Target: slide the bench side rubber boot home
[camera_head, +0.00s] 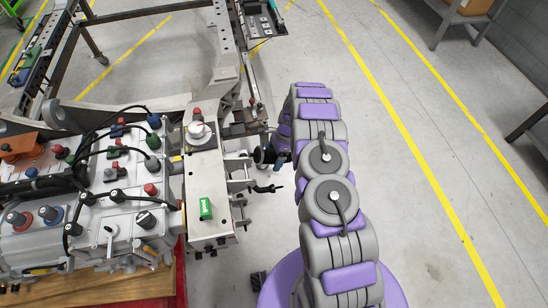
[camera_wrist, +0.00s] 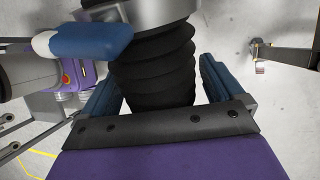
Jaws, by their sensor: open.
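A black ribbed rubber boot (camera_wrist: 152,65) fills the upper middle of the wrist view, with a grey part above it. My gripper (camera_wrist: 153,88) is open, with one blue finger on each side of the boot. A visible gap lies at the right finger; contact on the left is hard to judge. In the head view my gripper (camera_head: 279,158) is at the right side of the chassis fixture, by a small dark round part (camera_head: 262,155) that looks like the boot. The boot's seat and far end are not clear.
The chassis (camera_head: 208,165) stands left of my arm, with a green block (camera_head: 206,208) on its plate. Brackets and a black lever (camera_head: 267,189) stick out near my gripper. Cabled equipment (camera_head: 110,190) covers the bench at left. The floor (camera_head: 400,200) at right is clear.

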